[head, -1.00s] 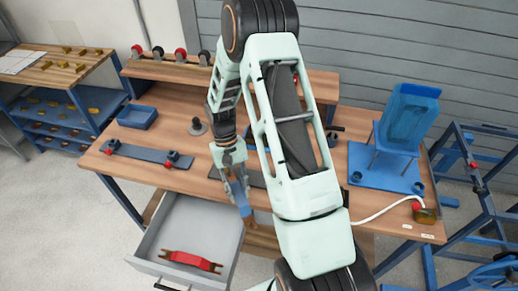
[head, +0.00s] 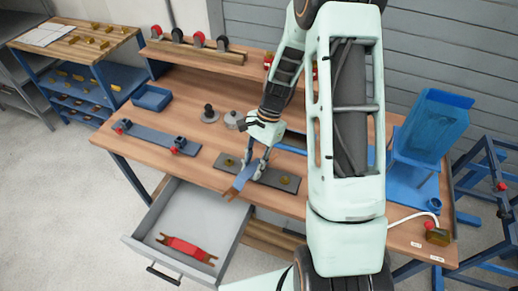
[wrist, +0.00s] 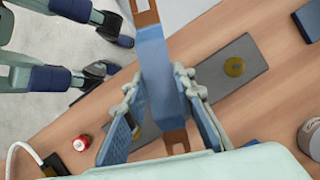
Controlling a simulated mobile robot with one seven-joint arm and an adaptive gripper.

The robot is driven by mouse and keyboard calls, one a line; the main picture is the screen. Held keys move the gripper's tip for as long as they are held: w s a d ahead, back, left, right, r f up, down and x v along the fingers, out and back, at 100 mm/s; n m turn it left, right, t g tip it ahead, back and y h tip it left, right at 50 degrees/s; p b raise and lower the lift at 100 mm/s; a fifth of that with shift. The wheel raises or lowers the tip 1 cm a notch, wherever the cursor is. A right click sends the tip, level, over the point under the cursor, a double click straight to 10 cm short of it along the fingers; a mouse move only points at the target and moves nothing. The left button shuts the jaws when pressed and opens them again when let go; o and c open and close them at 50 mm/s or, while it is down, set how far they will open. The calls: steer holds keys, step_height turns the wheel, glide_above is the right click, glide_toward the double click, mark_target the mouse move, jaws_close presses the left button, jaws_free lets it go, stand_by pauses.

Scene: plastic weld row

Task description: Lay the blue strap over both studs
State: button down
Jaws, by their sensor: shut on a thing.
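The blue strap (head: 240,182) has copper-coloured end tabs and is held tilted between the fingers of my gripper (head: 252,171). In the wrist view the strap (wrist: 157,70) runs lengthwise between the blue finger pads, one tab (wrist: 176,139) near the palm and the other beyond the fingertips. Below is a dark grey plate (head: 262,177) on the bench. It carries two round brass-coloured studs, one at the right (head: 285,180) and one at the left (head: 229,162). The wrist view shows one stud (wrist: 234,67) clearly, to the right of the gripper. The strap appears apart from both studs.
An open drawer (head: 227,232) below the bench front holds a red strap (head: 187,249). A second plate with red-marked clamps (head: 155,138) lies at the left. A blue tray (head: 152,98) and a grey pot (head: 233,120) stand behind. A blue chair shell (head: 431,125) is at right.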

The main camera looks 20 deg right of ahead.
mark_target(259, 158)
steer(key=r+m+t, duration=0.1)
steer(key=m, duration=0.2)
steer(key=w+r+m+t+b, duration=0.1)
steer(key=m, duration=0.2)
steer(key=w+d+r+m+t, duration=0.1)
steer(key=m+t, duration=0.1)
steer(key=m, duration=0.2)
steer(key=shift+w+d+r, duration=0.1)
steer(key=shift+w+r, duration=0.05)
steer(key=shift+r, duration=0.1)
steer(key=m, duration=0.2)
steer(key=d+r+m+t, duration=0.1)
steer(key=m, duration=0.1)
steer(key=shift+w+d+r+b, duration=0.1)
steer(key=shift+w+b, duration=0.2)
steer(key=shift+w, duration=0.1)
steer(key=shift+f+b, duration=2.4)
steer(key=shift+f, duration=0.15)
steer(key=shift+r, duration=0.1)
steer(key=shift+f, duration=0.2)
steer(key=shift+f+b, duration=0.45)
steer(key=shift+f, duration=0.2)
steer(key=shift+f, duration=0.1)
steer(key=shift+f+b, duration=0.4)
steer(key=shift+f, duration=0.1)
